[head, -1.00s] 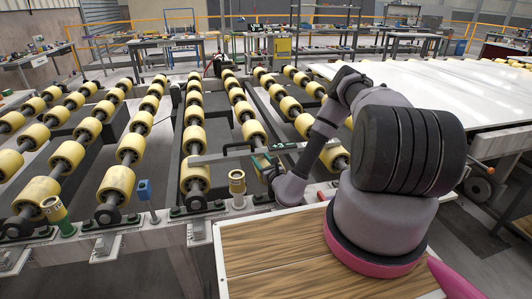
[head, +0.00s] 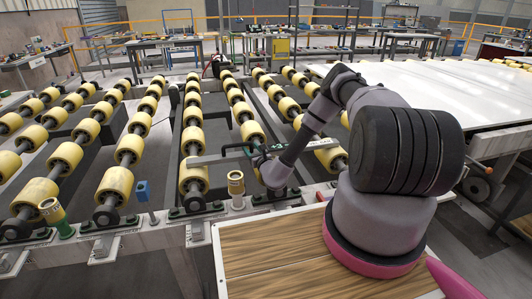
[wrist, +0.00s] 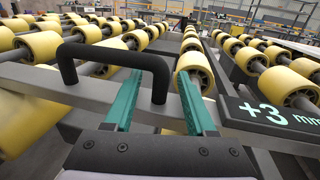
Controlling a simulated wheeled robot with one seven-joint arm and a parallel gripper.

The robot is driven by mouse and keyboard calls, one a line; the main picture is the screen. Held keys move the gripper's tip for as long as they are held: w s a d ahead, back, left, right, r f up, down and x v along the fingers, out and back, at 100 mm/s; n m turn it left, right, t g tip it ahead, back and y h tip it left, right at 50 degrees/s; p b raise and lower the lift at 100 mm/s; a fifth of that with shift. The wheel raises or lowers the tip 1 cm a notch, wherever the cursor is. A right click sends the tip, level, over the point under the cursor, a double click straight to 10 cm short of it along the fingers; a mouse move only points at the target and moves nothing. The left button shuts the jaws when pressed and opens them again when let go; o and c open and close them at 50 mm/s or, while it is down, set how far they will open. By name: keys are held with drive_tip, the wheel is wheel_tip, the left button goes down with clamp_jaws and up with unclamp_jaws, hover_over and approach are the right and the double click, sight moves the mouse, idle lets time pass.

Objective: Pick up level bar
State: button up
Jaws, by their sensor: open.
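The level bar (head: 208,158) is a long grey bar lying across the yellow rollers in the head view. In the wrist view the bar (wrist: 40,84) runs across the picture, with a black arched handle (wrist: 115,52) and a dark display (wrist: 270,114) reading "+3 mm" at right. My gripper (head: 249,150) is at the near side of the bar, by its handle. In the wrist view my gripper (wrist: 160,88) has its two teal fingers apart, with the handle's right leg showing between them. I cannot tell whether they touch it.
Rows of yellow rollers (head: 115,183) fill the conveyor under and around the bar. A white slab (head: 440,88) lies at right. Workbenches stand far behind.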

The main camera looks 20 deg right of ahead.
clamp_jaws()
idle(1.3)
